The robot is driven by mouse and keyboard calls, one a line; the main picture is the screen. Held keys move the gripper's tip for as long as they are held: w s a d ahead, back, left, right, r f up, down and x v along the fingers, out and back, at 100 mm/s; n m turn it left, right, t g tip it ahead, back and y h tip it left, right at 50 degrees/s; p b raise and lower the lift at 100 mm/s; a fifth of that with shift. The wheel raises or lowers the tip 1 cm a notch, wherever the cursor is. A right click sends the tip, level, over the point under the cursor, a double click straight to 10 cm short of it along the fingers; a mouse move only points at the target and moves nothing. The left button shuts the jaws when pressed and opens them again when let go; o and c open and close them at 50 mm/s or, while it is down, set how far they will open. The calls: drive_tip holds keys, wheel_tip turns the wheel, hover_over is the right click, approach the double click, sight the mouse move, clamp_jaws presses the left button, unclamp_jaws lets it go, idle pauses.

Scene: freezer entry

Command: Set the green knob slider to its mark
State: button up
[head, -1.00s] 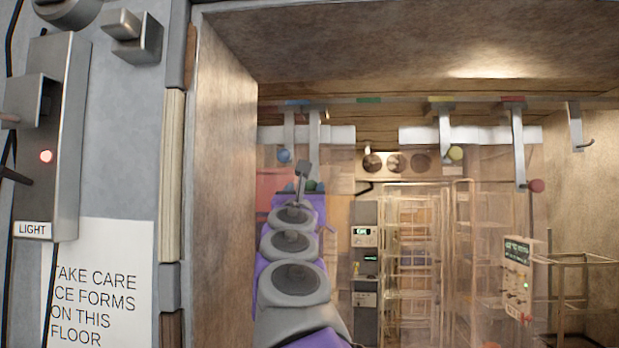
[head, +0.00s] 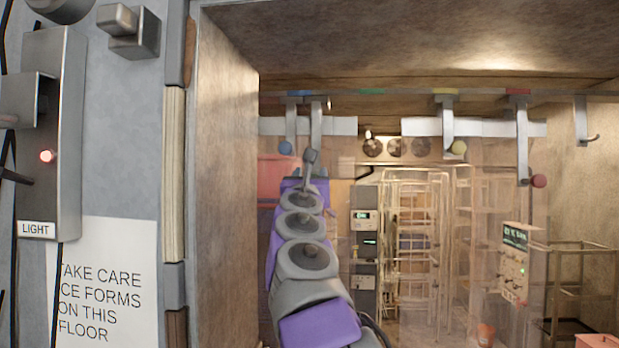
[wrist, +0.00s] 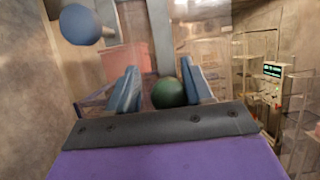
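The green knob (wrist: 168,92) shows in the wrist view between my gripper's two blue fingers (wrist: 160,72), nearer the right finger. The fingers are apart, with a visible gap on the left; contact on the right cannot be told. The knob's grey slider bar (head: 317,124) hangs from the rail in the head view, close right of the blue knob's bar. There, my arm hides the green knob. The green mark (head: 372,92) is on the rail to the right of this slider.
The blue knob (head: 285,147) hangs just left; it also shows at upper left in the wrist view (wrist: 80,24). The yellow knob (head: 459,147) and red knob (head: 538,181) hang further right. The rail (head: 410,94) between the green and yellow sliders is clear. A wall (head: 225,170) stands left of my arm.

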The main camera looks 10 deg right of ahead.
drive_tip(key=shift+s+d, duration=0.1)
drive_tip(key=shift+d, duration=0.4)
drive_tip(key=c, duration=0.7)
drive_tip(key=shift+a, duration=0.15)
clamp_jaws()
drive_tip(key=s+d, duration=0.4)
drive_tip(key=d, duration=0.9)
drive_tip(key=shift+b, duration=0.35)
drive_tip(key=shift+a, duration=0.1)
drive_tip(key=o, duration=1)
unclamp_jaws()
drive_tip(key=shift+a, duration=0.15)
drive_tip(key=shift+c, duration=0.2)
